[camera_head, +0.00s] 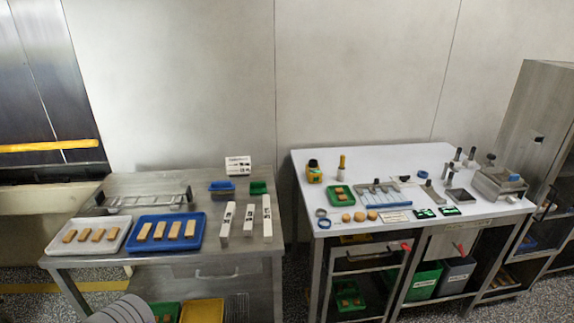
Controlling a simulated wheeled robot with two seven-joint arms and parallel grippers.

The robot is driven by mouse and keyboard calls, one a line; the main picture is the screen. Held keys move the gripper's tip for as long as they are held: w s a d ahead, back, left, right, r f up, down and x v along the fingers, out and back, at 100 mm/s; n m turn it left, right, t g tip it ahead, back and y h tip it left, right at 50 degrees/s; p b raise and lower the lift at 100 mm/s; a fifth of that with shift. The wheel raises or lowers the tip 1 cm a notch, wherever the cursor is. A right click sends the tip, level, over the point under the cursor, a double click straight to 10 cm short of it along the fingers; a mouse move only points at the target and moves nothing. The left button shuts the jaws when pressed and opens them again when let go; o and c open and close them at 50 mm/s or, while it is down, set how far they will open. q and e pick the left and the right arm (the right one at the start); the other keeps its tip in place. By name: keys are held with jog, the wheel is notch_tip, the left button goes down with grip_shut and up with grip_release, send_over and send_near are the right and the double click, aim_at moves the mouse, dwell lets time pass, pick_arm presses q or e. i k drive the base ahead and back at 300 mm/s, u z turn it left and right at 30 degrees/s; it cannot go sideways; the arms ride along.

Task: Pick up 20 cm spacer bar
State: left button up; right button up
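Three pale upright-looking bars with dark markings are side by side at the right of the left steel table: a left bar (227,224), a middle bar (249,221) and a right bar (267,219). The right bar looks longest and the middle one shortest. Their markings are too small to read, so I cannot tell which is the 20 cm spacer bar. Neither of my grippers is in view.
The left table (185,262) also holds a white tray (52,247) and a blue tray (127,246), both with brown bars, a wire rack (150,201) and small blue (221,187) and green (258,187) bins. A gap separates it from the cluttered white-topped table (310,159).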

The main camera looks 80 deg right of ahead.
aim_at(228, 218)
jog(key=z, duration=2.45)
